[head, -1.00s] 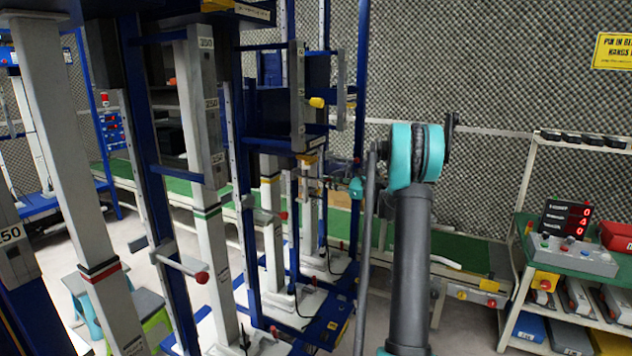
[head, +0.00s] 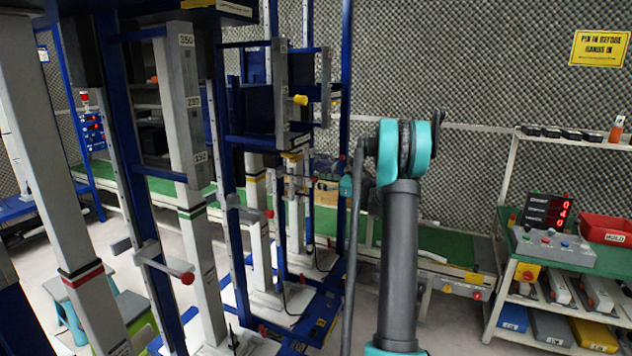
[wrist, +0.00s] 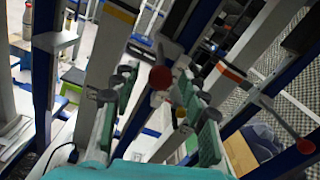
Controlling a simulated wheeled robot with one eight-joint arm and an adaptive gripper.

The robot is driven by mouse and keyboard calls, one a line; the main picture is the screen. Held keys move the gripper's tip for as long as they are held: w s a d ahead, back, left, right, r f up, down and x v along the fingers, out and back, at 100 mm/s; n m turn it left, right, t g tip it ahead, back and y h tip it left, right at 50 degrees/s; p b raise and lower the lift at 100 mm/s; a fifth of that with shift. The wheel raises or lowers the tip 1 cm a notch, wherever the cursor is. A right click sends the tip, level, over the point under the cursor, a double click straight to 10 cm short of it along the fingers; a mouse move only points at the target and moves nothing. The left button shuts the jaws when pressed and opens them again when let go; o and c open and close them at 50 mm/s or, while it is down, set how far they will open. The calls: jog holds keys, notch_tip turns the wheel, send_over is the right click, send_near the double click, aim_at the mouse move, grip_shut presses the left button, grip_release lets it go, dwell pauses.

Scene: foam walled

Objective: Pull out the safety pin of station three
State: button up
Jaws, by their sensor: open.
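In the wrist view, my gripper (wrist: 152,96) is open, with green-padded fingers spread apart. A red ball knob (wrist: 160,78) shows between the fingertips; I cannot tell how far beyond them it is, and nothing is visibly gripped. A second red knob on a rod (wrist: 305,146) is at the right edge. In the head view, a red-tipped pin (head: 187,278) sticks out from a blue and grey post at the left, and another red knob (head: 268,213) is further back. My gripper cannot be made out there. No station number is readable, so I cannot tell which is three.
Blue and grey upright frames (head: 180,90) fill the left half. A yellow knob (head: 300,99) sits on one. A trolley (head: 560,255) with a control box, red display (head: 550,211) and red bin (head: 605,229) stands right. Floor shows between my arm and the trolley.

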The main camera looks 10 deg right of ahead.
jog(key=v, duration=1.1)
jog(key=shift+s, duration=0.1)
jog(key=s+a+f+n+g+h, duration=0.3)
jog(key=s+a+f+n, duration=0.2)
jog(key=s+a, duration=0.35)
jog(key=s+a+f+n+g+h, duration=0.25)
jog(key=s+a+f+n, duration=0.2)
jog(key=s+a, duration=0.45)
jog(key=s+d+f+n+h, duration=0.1)
jog(key=s+f+n+h, duration=0.2)
jog(key=s, duration=0.5)
jog(key=s+d+f+n+h, duration=0.2)
jog(key=s+f+n+h, duration=0.1)
jog(key=s, duration=0.6)
jog(key=s+d+f+n+h, duration=0.1)
jog(key=s+f+n+h, duration=0.2)
jog(key=s+n, duration=0.3)
jog(key=shift+s+f+n+g, duration=0.4)
jog(key=shift+s+f, duration=0.45)
jog(key=shift+s, duration=0.3)
